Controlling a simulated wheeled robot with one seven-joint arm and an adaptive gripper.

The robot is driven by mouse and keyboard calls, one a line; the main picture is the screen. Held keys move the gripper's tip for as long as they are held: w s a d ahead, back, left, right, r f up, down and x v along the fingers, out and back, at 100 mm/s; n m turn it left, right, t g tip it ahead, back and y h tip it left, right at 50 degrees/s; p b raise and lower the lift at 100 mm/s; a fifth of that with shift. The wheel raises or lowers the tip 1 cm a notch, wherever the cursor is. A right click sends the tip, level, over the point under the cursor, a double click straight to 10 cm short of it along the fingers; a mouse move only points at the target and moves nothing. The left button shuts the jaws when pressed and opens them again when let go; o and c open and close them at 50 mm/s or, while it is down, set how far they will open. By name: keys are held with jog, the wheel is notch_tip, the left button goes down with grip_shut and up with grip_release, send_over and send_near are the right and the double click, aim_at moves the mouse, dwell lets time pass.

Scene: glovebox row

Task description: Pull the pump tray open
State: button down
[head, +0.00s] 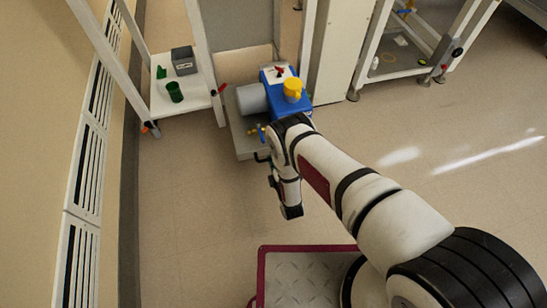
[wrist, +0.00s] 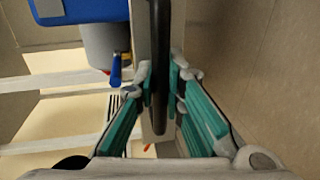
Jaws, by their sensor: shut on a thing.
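The pump tray (head: 243,143) is a flat grey tray low at the foot of the frame, sticking out over the floor. It bears a blue pump (head: 277,104) with a grey motor (head: 251,99) and a yellow cap (head: 292,89). In the wrist view, the tray's dark bar handle (wrist: 159,40) runs upright between the teal-padded fingers of my gripper (wrist: 161,75). The fingers are closed on the handle. The blue pump (wrist: 85,8) shows at upper left there. In the head view my arm hides part of the tray's front, and the fingers are hard to make out.
A vented wall (head: 85,165) runs along the left. A maroon-edged plate (head: 300,280) lies in front. The floor (head: 200,200) before the tray is clear.

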jog(key=c, duration=1.6)
grip_release()
jog(key=shift+c, duration=0.2)
jog(key=v, duration=1.2)
